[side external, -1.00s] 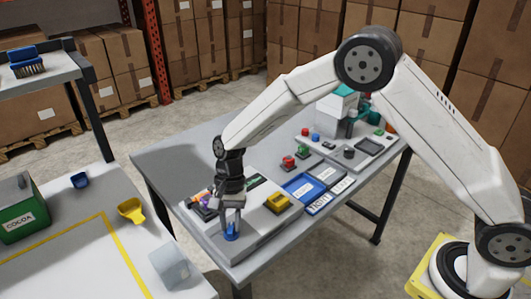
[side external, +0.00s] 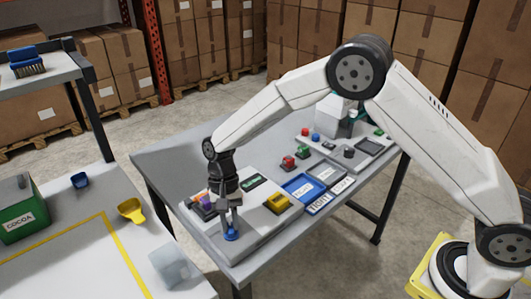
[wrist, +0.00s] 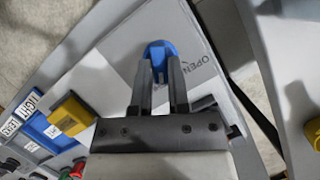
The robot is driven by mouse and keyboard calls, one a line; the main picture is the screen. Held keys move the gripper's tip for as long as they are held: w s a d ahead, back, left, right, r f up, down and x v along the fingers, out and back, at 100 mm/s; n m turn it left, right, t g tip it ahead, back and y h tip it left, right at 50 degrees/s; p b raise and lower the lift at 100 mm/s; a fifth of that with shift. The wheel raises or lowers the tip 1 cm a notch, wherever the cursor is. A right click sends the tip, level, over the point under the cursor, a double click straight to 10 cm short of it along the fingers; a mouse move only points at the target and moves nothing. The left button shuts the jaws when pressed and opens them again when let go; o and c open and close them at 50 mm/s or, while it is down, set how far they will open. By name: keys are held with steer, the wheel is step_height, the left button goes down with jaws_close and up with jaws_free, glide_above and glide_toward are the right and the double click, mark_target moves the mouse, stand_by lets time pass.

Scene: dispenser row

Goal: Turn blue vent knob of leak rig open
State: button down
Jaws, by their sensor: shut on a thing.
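The blue vent knob (side external: 231,235) sits at the front corner of the light grey leak rig (side external: 262,226) on the table. My gripper (side external: 231,226) reaches down onto it and is shut on it. In the wrist view the knob (wrist: 160,48) shows between and beyond the two dark fingertips (wrist: 160,66). Printed lettering reading "OPEN" lies on the rig's panel just right of the knob. The fingers hide the near part of the knob, so its exact pointer direction cannot be told.
A separate table at left holds a yellow scoop (side external: 131,209) and a clear block (side external: 169,266).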

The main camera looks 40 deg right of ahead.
steer(key=n+h, duration=0.1)
steer(key=n, duration=0.1)
steer(key=n+h, duration=0.1)
steer(key=n, duration=0.4)
steer(key=shift+a+h, duration=0.3)
steer(key=shift+h, duration=0.1)
steer(key=n+h, duration=0.1)
steer(key=n, duration=0.3)
steer(key=shift+a, duration=0.1)
steer(key=shift+a+n+t+h, duration=0.1)
steer(key=shift+n+t+h, duration=0.5)
steer(key=shift+n, duration=1.1)
steer(key=c, duration=0.6)
jaws_free()
steer(key=v, duration=0.8)
